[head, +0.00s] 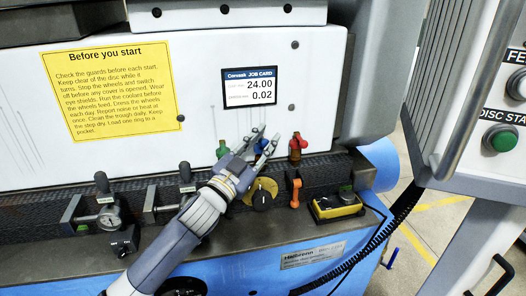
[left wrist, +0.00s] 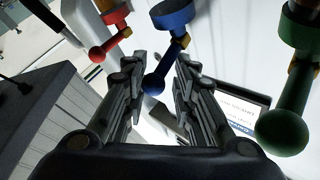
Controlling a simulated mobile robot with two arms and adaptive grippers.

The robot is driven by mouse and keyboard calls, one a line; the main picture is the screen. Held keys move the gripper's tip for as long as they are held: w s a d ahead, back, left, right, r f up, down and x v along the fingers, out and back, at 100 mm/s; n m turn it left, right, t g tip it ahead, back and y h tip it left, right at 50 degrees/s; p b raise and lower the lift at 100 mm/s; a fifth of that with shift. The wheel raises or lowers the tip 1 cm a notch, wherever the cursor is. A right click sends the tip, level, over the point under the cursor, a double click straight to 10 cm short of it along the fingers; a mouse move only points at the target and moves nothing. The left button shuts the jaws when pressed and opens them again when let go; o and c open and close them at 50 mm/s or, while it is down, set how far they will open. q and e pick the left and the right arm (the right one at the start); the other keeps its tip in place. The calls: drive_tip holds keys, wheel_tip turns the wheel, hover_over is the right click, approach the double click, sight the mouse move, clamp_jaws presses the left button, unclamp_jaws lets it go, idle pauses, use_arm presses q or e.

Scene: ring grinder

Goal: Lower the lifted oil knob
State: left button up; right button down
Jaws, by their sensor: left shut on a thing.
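My left gripper (head: 268,137) reaches in from the left to a row of coloured levers on the white machine front. In the left wrist view its fingers (left wrist: 164,68) close on both sides of a blue ball-ended lever (left wrist: 158,72). A red lever (left wrist: 110,42) and a green lever (left wrist: 287,110) flank it, outside the fingers. No label shows which is the oil knob. My right gripper is not in view.
A job card screen (head: 249,88) is above the levers. Below are a yellow dial with a black knob (head: 262,198), an orange lever (head: 295,189) and a yellow-edged box (head: 336,206). A control cabinet with a green button (head: 501,139) stands at right.

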use_arm(q)
drive_tip(key=shift+s+d+f+m+h+b, duration=0.15)
drive_tip(key=shift+f+m+h+b, duration=0.15)
drive_tip(key=shift+f+m+b, duration=0.45)
drive_tip(key=shift+r, duration=0.15)
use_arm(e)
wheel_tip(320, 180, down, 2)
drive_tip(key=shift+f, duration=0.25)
use_arm(q)
drive_tip(key=shift+n, duration=0.25)
drive_tip(key=o, duration=1.1)
drive_tip(key=shift+r, duration=0.15)
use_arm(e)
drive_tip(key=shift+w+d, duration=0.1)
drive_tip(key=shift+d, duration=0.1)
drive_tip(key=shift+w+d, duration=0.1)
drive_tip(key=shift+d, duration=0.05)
use_arm(q)
drive_tip(key=v, duration=1.2)
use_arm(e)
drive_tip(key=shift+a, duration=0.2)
